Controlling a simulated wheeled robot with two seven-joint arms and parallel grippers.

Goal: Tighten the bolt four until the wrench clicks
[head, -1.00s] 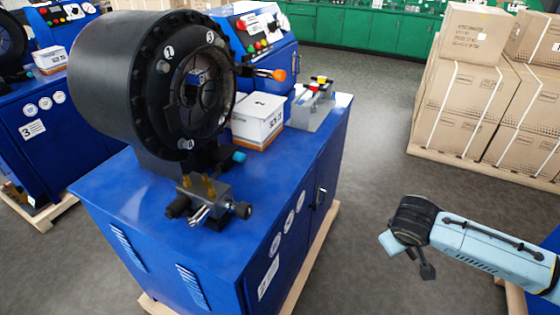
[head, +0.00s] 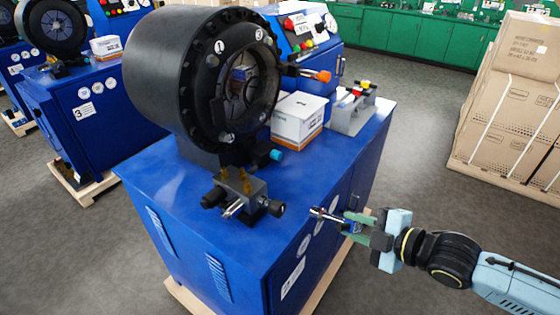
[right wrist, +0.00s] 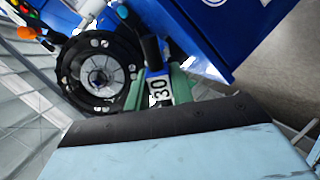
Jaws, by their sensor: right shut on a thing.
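The black crimper head (head: 170,62) stands on a blue cabinet. Its round face has bolts around the rim, with labels 1 (head: 219,46) and 3 (head: 259,34) readable. I cannot read a label for bolt four. My right gripper (head: 358,226) is shut on the wrench (head: 318,212), whose metal end points left toward the crimper. The gripper is in front of the cabinet's right side, apart from the crimper face. In the right wrist view the wrench (right wrist: 158,90) shows a "30" label between green fingers, with the crimper face (right wrist: 100,75) beyond. My left gripper is not in view.
A valve block (head: 240,192) sits at the front of the blue cabinet top (head: 165,185). A white box (head: 298,120) and a grey tool stand (head: 352,112) are behind it. An orange-tipped handle (head: 318,75) sticks out right of the face. Cartons (head: 510,90) stand far right.

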